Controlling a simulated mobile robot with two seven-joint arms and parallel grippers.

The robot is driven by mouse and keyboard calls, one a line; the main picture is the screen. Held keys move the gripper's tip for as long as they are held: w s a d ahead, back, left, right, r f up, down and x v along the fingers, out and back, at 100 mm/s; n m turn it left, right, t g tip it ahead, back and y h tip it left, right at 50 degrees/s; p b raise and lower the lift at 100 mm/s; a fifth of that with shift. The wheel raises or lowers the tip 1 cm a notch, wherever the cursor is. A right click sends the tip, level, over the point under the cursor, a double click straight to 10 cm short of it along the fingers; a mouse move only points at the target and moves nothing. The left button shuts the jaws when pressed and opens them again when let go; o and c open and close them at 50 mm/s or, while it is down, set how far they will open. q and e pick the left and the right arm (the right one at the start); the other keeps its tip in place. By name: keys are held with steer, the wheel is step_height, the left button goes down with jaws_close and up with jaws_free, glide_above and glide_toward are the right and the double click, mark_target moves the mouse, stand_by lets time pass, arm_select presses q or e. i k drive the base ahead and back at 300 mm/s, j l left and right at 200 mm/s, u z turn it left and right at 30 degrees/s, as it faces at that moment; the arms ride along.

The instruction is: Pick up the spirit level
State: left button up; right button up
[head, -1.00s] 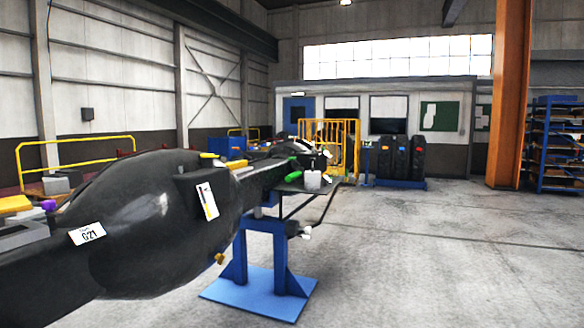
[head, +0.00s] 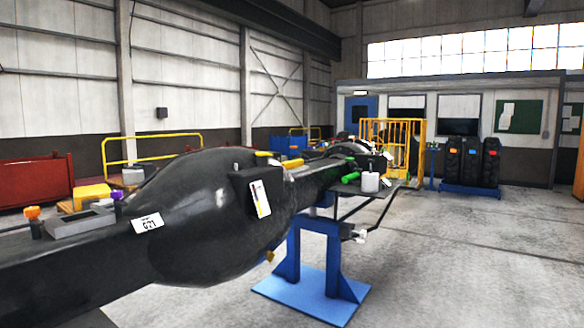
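I cannot make out the spirit level for certain. A small yellow bar (head: 292,164) lies on top of the long black casting (head: 200,215), just right of its bulge, and is too small to identify. Another yellow piece (head: 264,154) is close to its left. A yellow block (head: 92,195) sits at the casting's near left end, by a grey flat box (head: 80,222). Neither of my grippers shows in the head view.
A blue stand (head: 312,285) carries the casting. A green-handled item (head: 350,177) and a white container (head: 370,182) are near its far end. Yellow railings (head: 392,140) and black castings (head: 470,162) stand behind. The floor (head: 470,260) at right is clear.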

mark_target(294, 163)
steer(key=z, duration=0.7)
steer(key=i+z, duration=0.3)
steer(key=i, duration=4.6)
steer(key=i+u, duration=0.1)
steer(key=u, duration=0.3)
steer(key=i+u, duration=0.1)
steer(key=u, duration=0.3)
steer(key=i+u, duration=0.1)
steer(key=u, duration=1.75)
